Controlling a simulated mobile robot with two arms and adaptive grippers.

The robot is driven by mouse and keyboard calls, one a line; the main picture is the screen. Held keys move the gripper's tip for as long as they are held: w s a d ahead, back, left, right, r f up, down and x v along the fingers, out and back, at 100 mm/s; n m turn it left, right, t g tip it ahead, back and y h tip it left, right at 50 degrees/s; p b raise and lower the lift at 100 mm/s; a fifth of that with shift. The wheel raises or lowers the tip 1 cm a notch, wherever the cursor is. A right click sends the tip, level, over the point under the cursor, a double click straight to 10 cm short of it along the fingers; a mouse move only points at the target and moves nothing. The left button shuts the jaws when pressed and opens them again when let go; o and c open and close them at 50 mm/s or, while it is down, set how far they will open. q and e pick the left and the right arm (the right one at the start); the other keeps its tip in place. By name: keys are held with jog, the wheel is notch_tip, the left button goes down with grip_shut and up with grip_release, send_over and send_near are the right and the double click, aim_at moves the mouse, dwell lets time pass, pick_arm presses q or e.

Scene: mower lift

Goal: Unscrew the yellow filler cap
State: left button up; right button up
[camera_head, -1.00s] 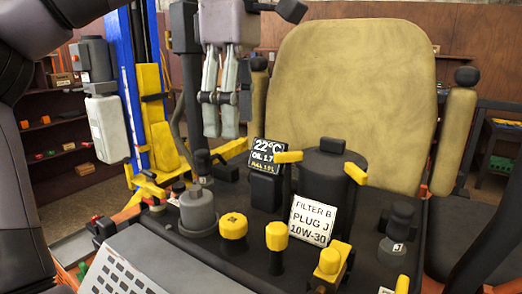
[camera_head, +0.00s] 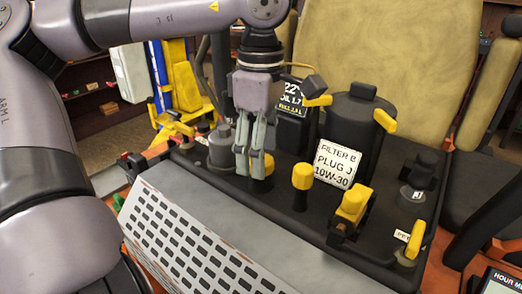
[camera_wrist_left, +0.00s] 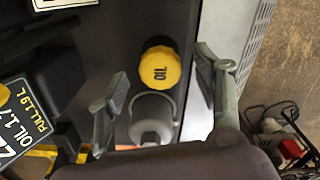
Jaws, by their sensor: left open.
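The yellow filler cap (camera_wrist_left: 160,67), marked OIL, shows in the left wrist view between the two fingers of my left gripper (camera_wrist_left: 163,76). There is a gap on both sides of it. In the head view my left gripper (camera_head: 254,170) points down over the dark engine deck, in front of the cap (camera_head: 268,164), and hides most of it. The gripper is open and holds nothing. Whether the fingertips are level with the cap cannot be told. My right gripper is in neither view.
Another yellow knob (camera_head: 302,176) stands just right of the cap, with a yellow-topped part (camera_head: 352,204) beyond. A grey round part (camera_head: 221,147) stands left. A perforated panel (camera_head: 190,235) lies in front.

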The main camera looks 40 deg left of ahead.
pick_arm(q)
jog(key=shift+w+f, duration=0.1)
jog(key=shift+f, duration=0.7)
